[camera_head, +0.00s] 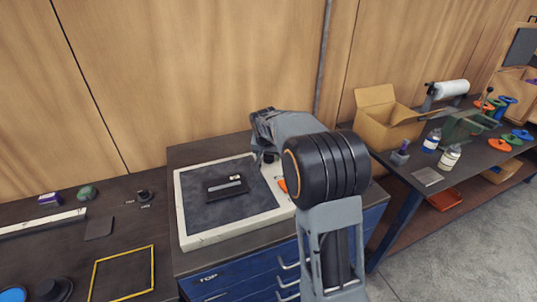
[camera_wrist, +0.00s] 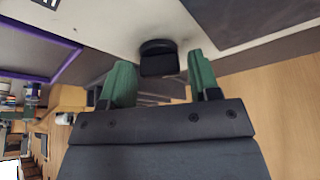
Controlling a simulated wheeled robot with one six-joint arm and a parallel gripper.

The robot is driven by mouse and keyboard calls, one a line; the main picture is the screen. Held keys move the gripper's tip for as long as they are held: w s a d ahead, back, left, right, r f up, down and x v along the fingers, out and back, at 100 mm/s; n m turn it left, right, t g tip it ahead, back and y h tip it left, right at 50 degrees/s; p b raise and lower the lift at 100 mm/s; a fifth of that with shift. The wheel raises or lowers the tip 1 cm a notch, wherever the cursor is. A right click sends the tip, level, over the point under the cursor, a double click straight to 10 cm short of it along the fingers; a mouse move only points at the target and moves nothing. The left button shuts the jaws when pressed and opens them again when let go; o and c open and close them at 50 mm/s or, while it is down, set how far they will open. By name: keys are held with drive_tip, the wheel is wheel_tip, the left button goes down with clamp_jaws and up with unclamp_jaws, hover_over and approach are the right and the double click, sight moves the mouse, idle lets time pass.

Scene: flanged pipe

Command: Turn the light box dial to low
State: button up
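The light box (camera_head: 183,215) has a white frame around a dark panel and lies on the dark bench top beside the wall. In the wrist view its pale frame (camera_wrist: 112,28) and part of the dark panel (camera_wrist: 230,18) show. A round black dial (camera_wrist: 158,58) sits on the pale frame. My gripper (camera_wrist: 160,68) is open, with one green finger on either side of the dial and a visible gap on both sides. I cannot tell how far the fingertips reach along it. Its setting cannot be read. In the head view my arm hides the dial.
A dark flat piece with a light strip (camera_head: 228,188) lies on the light box panel. Blue drawers (camera_head: 245,283) are under the bench. At right, a shelf table holds an open cardboard box (camera_head: 385,125), bottles and colored rings. A yellow-edged frame (camera_head: 122,272) lies at left.

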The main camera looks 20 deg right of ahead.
drive_tip(key=c, duration=0.7)
drive_tip(key=n+y, duration=0.1)
drive_tip(key=n, duration=0.3)
drive_tip(key=shift+d+n+t+y+b, duration=0.15)
drive_tip(key=shift+n+t+y+b, duration=0.15)
drive_tip(key=shift+n+y+b, duration=0.1)
drive_tip(key=n+y+b, duration=0.1)
drive_tip(key=n, duration=0.2)
drive_tip(key=n+y+b, duration=0.1)
drive_tip(key=n, duration=0.2)
drive_tip(key=shift+d, duration=0.15)
drive_tip(key=n+g+y, duration=0.1)
drive_tip(key=n, duration=0.2)
drive_tip(key=n+g+y, duration=0.1)
drive_tip(key=n, duration=0.2)
drive_tip(key=shift+w+d+n+b, duration=0.1)
drive_tip(key=shift+n+b, duration=0.25)
drive_tip(key=shift+n, duration=0.05)
drive_tip(key=n+g+p, duration=0.1)
drive_tip(key=n, duration=0.2)
drive_tip(key=shift+w+r+y, duration=0.1)
drive_tip(key=shift+y, duration=0.2)
drive_tip(key=shift+n+g+p, duration=0.6)
drive_tip(key=shift+n+g, duration=0.2)
drive_tip(key=shift+n, duration=0.8)
